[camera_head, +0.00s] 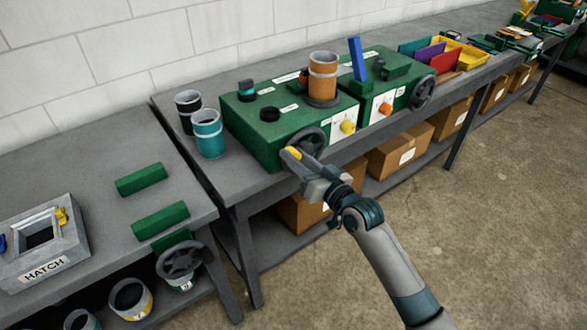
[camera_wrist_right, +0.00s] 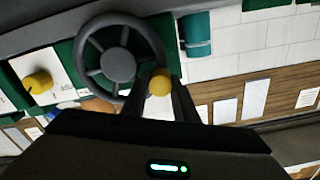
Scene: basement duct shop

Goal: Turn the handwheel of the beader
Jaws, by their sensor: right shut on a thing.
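A green machine box (camera_head: 255,145) stands at the left end of the long bench, with a dark spoked handwheel (camera_head: 314,137) on its front. The handwheel also shows large in the right wrist view (camera_wrist_right: 116,63). My right gripper (camera_head: 297,158) is at the wheel's lower left rim, shut on its yellow handle knob (camera_wrist_right: 160,82). A second green box (camera_head: 378,100) with its own dark handwheel (camera_head: 423,93) stands close on the right. I cannot read which box is the beader. My left gripper is out of view.
A yellow knob (camera_head: 347,127) is right of the near wheel. Cardboard boxes (camera_head: 398,152) sit below. The floor in front is clear.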

